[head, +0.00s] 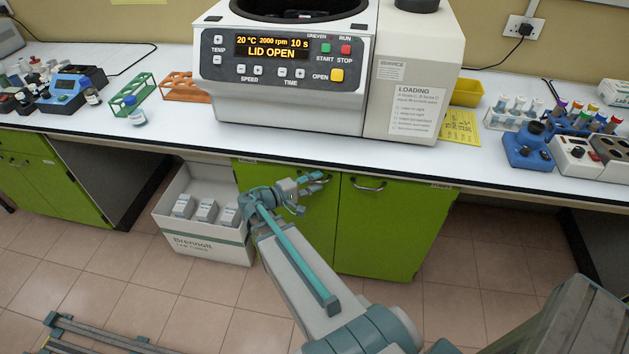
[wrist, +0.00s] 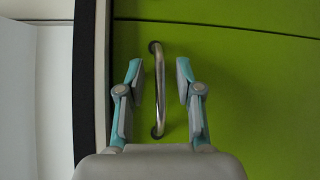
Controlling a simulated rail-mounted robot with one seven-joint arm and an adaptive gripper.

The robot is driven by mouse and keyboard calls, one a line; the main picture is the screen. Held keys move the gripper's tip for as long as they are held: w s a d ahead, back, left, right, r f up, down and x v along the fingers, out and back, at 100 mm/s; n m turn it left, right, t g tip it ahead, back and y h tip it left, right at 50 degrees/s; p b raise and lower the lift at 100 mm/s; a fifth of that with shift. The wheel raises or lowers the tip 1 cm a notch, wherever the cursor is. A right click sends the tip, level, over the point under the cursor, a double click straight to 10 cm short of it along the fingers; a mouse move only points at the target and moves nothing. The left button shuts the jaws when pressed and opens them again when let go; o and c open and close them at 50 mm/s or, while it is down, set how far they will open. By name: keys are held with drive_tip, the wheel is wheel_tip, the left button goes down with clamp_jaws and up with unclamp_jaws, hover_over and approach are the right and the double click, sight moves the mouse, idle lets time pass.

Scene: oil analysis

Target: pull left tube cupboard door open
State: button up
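The green left cupboard door (head: 322,228) is below the bench, under the centrifuge, and looks shut. It fills most of the wrist view (wrist: 250,100). Its metal bar handle (wrist: 158,90) runs up and down the wrist picture. My gripper (head: 310,192) is in front of this door in the head view and largely hides the handle there. In the wrist view my gripper (wrist: 158,66) is open, with one finger on each side of the handle and a gap on both sides. I cannot tell how deep the fingers reach around the bar.
The green right door (head: 390,230) with its own handle (head: 368,186) adjoins on the right. A white carton (head: 205,245) with small boxes stands on the floor close to the left. The centrifuge (head: 285,90) sits on the bench (head: 300,145) above. Tiled floor is free in front.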

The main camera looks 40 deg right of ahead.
clamp_jaws()
drive_tip(key=shift+s+a, duration=0.1)
idle(0.5)
